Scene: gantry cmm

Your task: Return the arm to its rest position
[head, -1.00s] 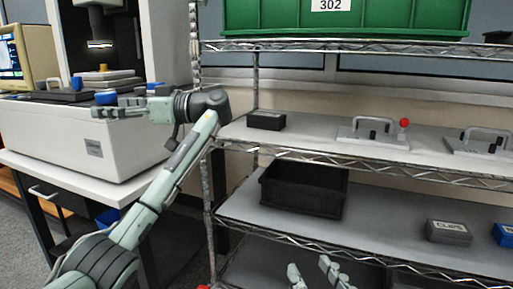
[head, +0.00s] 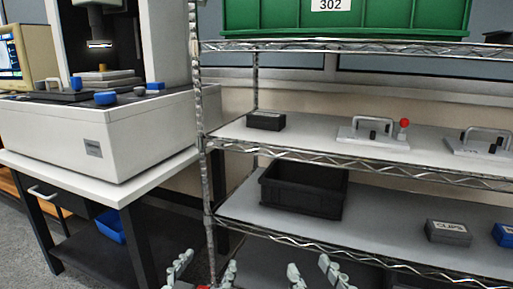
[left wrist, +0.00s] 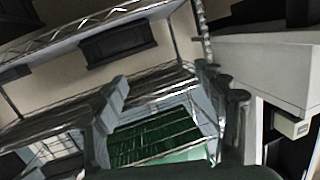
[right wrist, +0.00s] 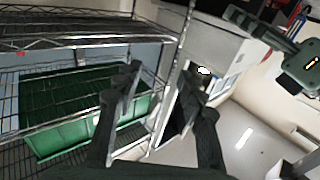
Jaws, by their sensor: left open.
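My left gripper (head: 204,272) is low in the head view, in front of the shelf's left post. Only its fingertips show there; they are apart with nothing between them. In the left wrist view my left gripper (left wrist: 175,100) also shows its two fingers spread and empty. My right gripper (head: 312,273) is at the bottom of the head view, to the right of the left one, with its fingertips apart. In the right wrist view my right gripper (right wrist: 160,85) shows spread, empty fingers. Both arms are otherwise out of the head view.
A wire shelf rack (head: 300,152) stands close ahead, holding a black bin (head: 302,192), a clips box (head: 447,232) and a green crate (head: 420,18). At left, the measuring machine (head: 110,140) carries blue pieces (head: 106,98) on top. A blue bin (head: 110,225) sits below.

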